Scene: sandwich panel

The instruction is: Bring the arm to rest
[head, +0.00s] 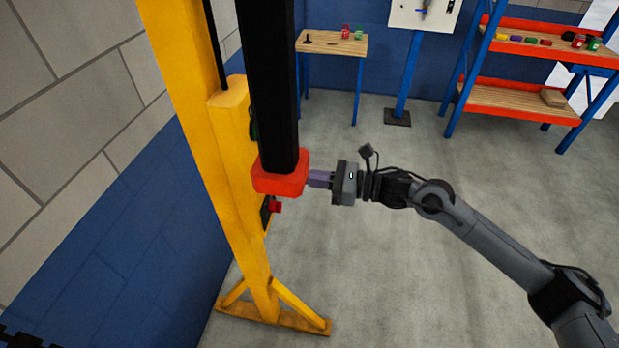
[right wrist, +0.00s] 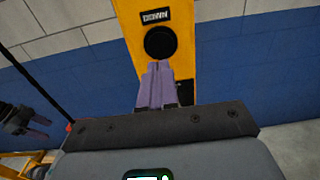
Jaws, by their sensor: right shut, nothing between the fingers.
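My right gripper (head: 312,178) reaches in from the right in the head view, its purple fingers beside the red end block (head: 280,177) of a black vertical beam. In the right wrist view its fingers (right wrist: 156,70) are together, with nothing between them. They point toward a black round button (right wrist: 160,42) under a DOWN label (right wrist: 155,16) on a yellow post. The fingertips overlap the button's lower edge in that view, and I cannot tell whether they touch it. My left gripper (right wrist: 38,127) shows small at the left of the right wrist view, its two purple fingers apart.
The yellow post (head: 190,110) stands on a splayed foot, with a red button (head: 275,206) on its side. A wooden table (head: 330,43), a white board (head: 412,14) and a red shelf rack (head: 520,100) stand at the back. The grey floor around my right arm is clear.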

